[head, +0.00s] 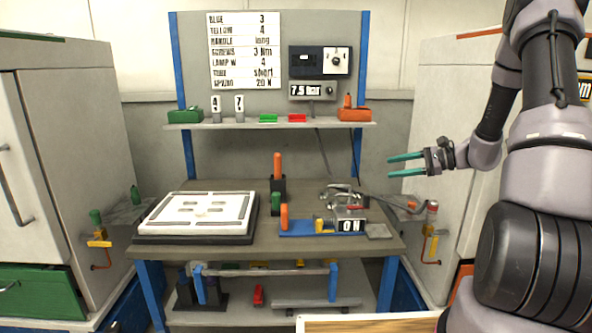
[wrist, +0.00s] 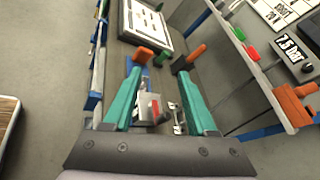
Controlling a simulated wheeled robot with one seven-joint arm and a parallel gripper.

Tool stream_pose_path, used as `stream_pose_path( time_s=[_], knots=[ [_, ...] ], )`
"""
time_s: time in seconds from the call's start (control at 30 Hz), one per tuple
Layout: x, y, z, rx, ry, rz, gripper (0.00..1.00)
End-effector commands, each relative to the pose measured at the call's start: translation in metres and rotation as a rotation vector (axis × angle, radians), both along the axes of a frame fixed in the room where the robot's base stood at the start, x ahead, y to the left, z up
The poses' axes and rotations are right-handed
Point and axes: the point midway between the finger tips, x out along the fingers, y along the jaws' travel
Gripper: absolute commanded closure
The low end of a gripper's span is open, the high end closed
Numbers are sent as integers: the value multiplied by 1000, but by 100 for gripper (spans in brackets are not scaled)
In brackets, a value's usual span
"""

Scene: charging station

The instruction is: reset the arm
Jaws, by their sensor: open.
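My arm is raised at the right of the head view. My gripper (head: 390,164) points left with its two teal fingers apart and nothing between them. It hangs in free air to the right of the workbench (head: 345,252), above bench height. In the wrist view my gripper (wrist: 158,82) also shows open. The bench fixture with orange and green handles lies beyond the fingers there and is not touched.
A white panel (head: 178,212) lies on the bench's left. A shelf (head: 225,124) carries small bins and weights. Cabinets flank both sides (head: 70,130), with fittings (head: 431,235) projecting at the right.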

Motion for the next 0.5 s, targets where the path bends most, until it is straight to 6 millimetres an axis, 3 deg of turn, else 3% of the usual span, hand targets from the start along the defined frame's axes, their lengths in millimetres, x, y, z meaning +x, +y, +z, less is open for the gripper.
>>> stream_pose_path(
  time_s=[0.03,0.2,0.5],
  knots=[
    [-11,14,21,-61,-21,54,43],
    [-57,48,67,-272,-73,215,43],
    [-143,78,129,-663,-218,409,43]
  ],
)
